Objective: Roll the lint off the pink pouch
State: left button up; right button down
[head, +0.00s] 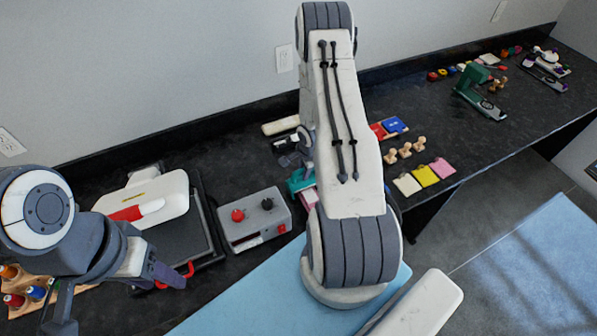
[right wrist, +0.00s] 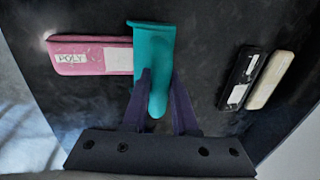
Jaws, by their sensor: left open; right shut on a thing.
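My right gripper (right wrist: 158,80) is shut on a teal thing with a flat upper end and a rounded lower end. A pink slab (right wrist: 90,42) with a "POLY" label lies just left of the teal thing (right wrist: 153,38), its end at or against it. In the head view the teal thing (head: 297,183) and pink slab (head: 309,199) show beside my right arm, which hides the right gripper. A flat pink square (head: 442,168) lies at the right end of a row; I cannot tell whether it is the pouch. My left gripper (head: 168,275) is open and empty at lower left.
A grey box with red and black knobs (head: 254,218) and a white-topped press (head: 143,198) stand left of my right arm. Black (right wrist: 241,78) and cream (right wrist: 271,80) bars lie right of the gripper. Wooden stamps (head: 405,150) and a green machine (head: 478,92) stand farther right.

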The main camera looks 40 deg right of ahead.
jog(key=shift+s+a+f+b, duration=0.1)
jog(key=shift+s+a+b, duration=0.05)
jog(key=shift+s+b, duration=0.35)
jog(key=shift+s+a+f+b, duration=0.1)
jog(key=shift+s+b, duration=0.3)
jog(key=shift+s, duration=0.15)
jog(key=shift+s+a+r+b, duration=0.1)
jog(key=shift+s+a+b, duration=0.15)
jog(key=shift+s, duration=0.5)
jog(key=shift+s+a+b, duration=0.1)
jog(key=shift+s+b, duration=0.25)
jog(key=shift+s, duration=0.4)
jog(key=shift+s+a+r+b, duration=0.1)
jog(key=shift+s+a+b, duration=0.25)
jog(key=shift+s, duration=1.1)
jog(key=shift+s+a+f+b, duration=0.1)
jog(key=shift+s+a+b, duration=0.25)
jog(key=shift+s, duration=1.15)
jog(key=shift+s+a+r+b, duration=0.1)
jog(key=shift+s+a+b, duration=0.25)
jog(key=shift+s, duration=1.1)
